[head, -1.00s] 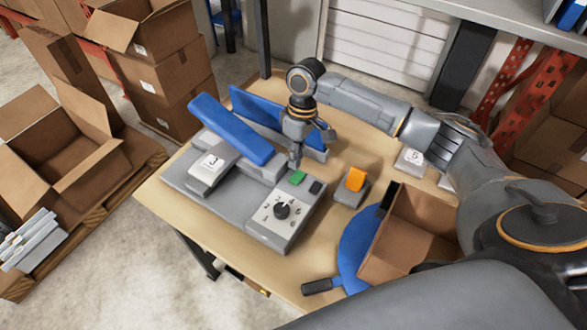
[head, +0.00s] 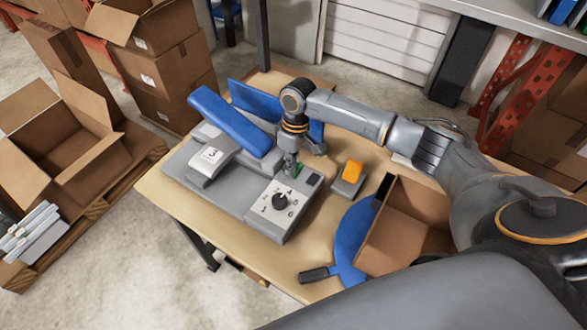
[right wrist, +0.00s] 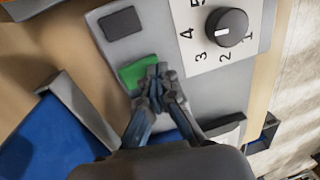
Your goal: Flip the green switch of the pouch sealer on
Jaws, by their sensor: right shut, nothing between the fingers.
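The pouch sealer (head: 221,190) is a grey machine with a blue arm (head: 231,121) on the wooden table. Its front panel carries a black dial (head: 279,200), a dark switch (head: 313,179) and a green switch (head: 297,168). My right gripper (head: 289,172) is shut and empty, pointing down at the green switch and hiding part of it. In the right wrist view its closed fingertips (right wrist: 157,75) are at the edge of the green switch (right wrist: 134,72); whether they press it, I cannot tell. My left gripper is not in view.
An orange switch on a grey box (head: 352,174) stands right of the sealer. A blue round thing with a dark handle (head: 349,243) and an open cardboard box (head: 408,227) lie farther right. Cartons (head: 178,75) stand on the floor at left.

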